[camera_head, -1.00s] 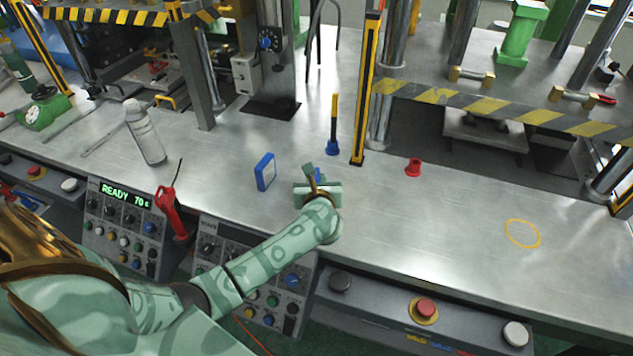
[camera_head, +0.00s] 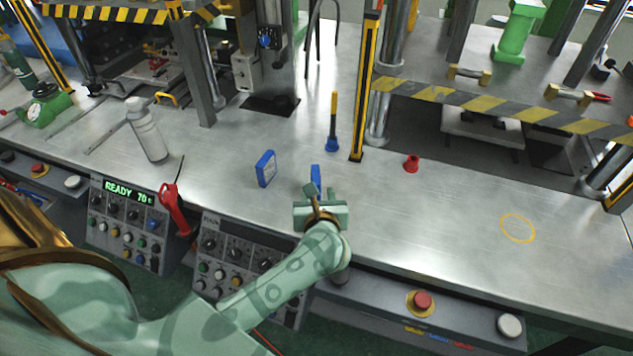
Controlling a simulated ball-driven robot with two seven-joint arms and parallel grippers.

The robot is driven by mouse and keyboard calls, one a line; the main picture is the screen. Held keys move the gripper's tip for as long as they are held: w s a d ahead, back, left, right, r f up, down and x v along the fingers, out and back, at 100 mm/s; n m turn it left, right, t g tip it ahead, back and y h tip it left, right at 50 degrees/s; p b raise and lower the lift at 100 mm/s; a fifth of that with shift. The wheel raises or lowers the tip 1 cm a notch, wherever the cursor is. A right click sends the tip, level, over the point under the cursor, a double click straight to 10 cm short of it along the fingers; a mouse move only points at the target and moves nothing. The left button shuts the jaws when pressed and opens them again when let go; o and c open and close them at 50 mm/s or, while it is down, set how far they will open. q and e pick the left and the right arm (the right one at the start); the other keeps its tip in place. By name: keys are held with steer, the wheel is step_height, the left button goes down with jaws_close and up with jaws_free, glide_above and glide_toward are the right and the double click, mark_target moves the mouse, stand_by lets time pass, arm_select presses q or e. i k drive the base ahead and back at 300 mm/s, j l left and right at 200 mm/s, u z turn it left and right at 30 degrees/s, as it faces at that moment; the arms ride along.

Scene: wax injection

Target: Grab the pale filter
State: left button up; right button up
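A small upright blue-framed block with a paler face (camera_head: 265,168) stands on the metal bench, left of my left gripper; it may be the pale filter, but I cannot be sure. A second thin blue piece (camera_head: 316,174) stands just beyond the gripper, seen nearly edge-on and partly hidden by it. My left gripper (camera_head: 313,190) is low over the bench near its front edge. Its fingers overlap the blue piece in the picture, and I cannot tell whether they touch it or how far apart they are. My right gripper is out of view.
A blue-based yellow-and-black handled tool (camera_head: 333,125) stands behind the gripper. A red cap (camera_head: 411,163) sits to the right, and a grey bottle (camera_head: 147,130) to the left. The bench around the yellow ring (camera_head: 517,228) is clear. Control panels and buttons line the front.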

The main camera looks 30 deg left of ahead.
mark_target(266, 168)
steer(key=u, duration=1.45)
